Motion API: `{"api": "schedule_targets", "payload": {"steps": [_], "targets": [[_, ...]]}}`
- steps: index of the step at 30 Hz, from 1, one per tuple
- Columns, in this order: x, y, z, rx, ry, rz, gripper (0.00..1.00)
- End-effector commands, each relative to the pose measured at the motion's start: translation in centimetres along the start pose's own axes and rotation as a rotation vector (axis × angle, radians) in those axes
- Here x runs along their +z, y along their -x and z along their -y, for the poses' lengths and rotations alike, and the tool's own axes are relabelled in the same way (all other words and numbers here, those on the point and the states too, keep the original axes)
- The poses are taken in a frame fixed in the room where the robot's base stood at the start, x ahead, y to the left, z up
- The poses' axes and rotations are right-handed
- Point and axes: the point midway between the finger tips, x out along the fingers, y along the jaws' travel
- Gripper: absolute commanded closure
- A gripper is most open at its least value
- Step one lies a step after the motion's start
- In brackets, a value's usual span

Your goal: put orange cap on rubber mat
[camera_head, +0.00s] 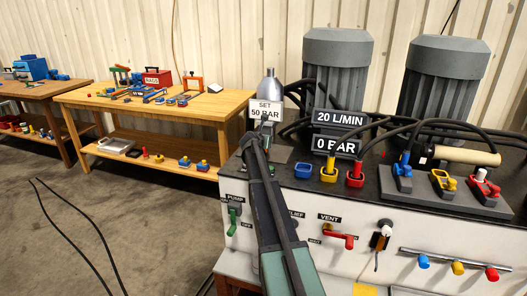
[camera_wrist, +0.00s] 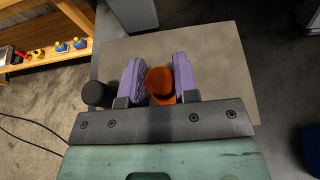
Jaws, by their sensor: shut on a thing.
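The orange cap (camera_wrist: 160,84) is between the two purple finger pads of my gripper (camera_wrist: 160,80) in the wrist view. My gripper is shut on it. A flat grey-brown sheet, which looks like the rubber mat (camera_wrist: 220,60), spreads below and beyond the fingers. I cannot tell whether the cap touches the sheet or hangs above it. The cap cannot be made out in that view.
A black cylinder (camera_wrist: 96,94) stands just left of the fingers. In the head view, the hydraulic unit (camera_head: 400,240) carries grey motors, black hoses and coloured couplings (camera_head: 355,176) to the right. A silver bottle-shaped part (camera_head: 269,88) rises behind the sign. Wooden benches (camera_head: 160,110) stand left.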

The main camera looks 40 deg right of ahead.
Motion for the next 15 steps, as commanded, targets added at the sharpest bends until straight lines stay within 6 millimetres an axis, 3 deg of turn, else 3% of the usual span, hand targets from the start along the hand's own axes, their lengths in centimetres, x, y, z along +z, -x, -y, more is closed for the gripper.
{"api": "schedule_targets", "payload": {"steps": [1, 11, 12, 15], "targets": [[-1.26, -0.52, 0.00, 0.000, 0.000, 0.000, 0.95], [-1.11, -0.46, 0.00, 0.000, 0.000, 0.000, 0.95], [-1.12, -0.47, 0.00, 0.000, 0.000, 0.000, 0.71], [-1.00, -0.42, 0.00, 0.000, 0.000, 0.000, 0.55]]}}
